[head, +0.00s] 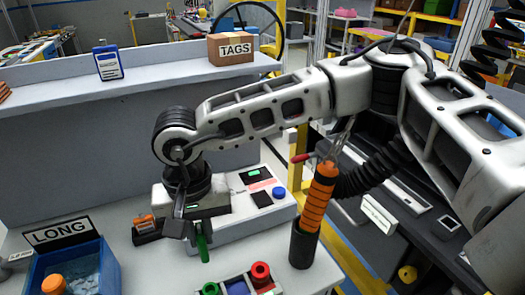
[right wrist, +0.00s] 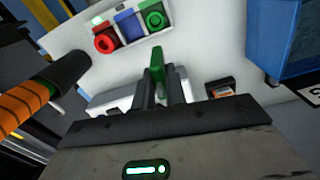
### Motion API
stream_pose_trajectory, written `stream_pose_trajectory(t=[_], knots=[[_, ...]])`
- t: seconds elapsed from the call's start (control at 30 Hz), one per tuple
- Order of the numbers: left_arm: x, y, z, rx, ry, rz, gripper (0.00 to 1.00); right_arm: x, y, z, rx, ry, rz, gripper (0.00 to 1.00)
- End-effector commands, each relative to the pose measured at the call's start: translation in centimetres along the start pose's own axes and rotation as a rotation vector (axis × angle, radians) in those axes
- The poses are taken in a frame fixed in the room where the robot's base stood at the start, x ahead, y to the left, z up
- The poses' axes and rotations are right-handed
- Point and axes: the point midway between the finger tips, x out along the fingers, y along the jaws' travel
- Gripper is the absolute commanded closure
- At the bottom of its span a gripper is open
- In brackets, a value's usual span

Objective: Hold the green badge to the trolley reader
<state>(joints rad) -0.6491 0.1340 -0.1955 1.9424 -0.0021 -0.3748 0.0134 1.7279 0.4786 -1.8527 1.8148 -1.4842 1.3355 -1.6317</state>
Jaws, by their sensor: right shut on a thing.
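My right gripper (head: 190,228) is shut on the green badge (head: 202,249), which points down from the fingers in the head view. In the right wrist view the badge (right wrist: 157,62) stands out between the fingertips (right wrist: 160,88). A white console (head: 235,212) on the work surface lies just behind and right of the gripper, with a small green-lit display, a red-lit strip and dark square pads (head: 262,198). I cannot tell for sure which part is the trolley reader. The badge is apart from the pads. My left gripper is not in view.
A black cup (head: 303,245) holding an orange-handled tool stands right. A small black holder with an orange item (head: 146,228) stands left, near a blue bin (head: 105,270). A TAGS box (head: 231,49) sits on the shelf.

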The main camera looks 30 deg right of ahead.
Motion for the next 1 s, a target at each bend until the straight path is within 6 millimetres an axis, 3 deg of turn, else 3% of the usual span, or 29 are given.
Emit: stream_pose_trajectory(t=[0.27,0.47,0.67,0.8,1.0], knots=[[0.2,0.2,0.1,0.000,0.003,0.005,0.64,-0.8,0.6,-2.5,0.247,-0.002,-0.001,1.00],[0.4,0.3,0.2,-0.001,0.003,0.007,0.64,-2.0,2.3,-5.8,0.601,-0.004,-0.002,1.00],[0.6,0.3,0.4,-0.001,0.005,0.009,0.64,-3.2,6.0,-9.7,1.092,-0.006,0.000,1.00],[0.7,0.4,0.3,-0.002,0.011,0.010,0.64,-3.8,9.8,-12.2,1.487,-0.007,0.001,1.00],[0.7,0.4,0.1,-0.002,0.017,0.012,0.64,-4.2,14.1,-13.9,1.882,-0.005,0.001,1.00]])
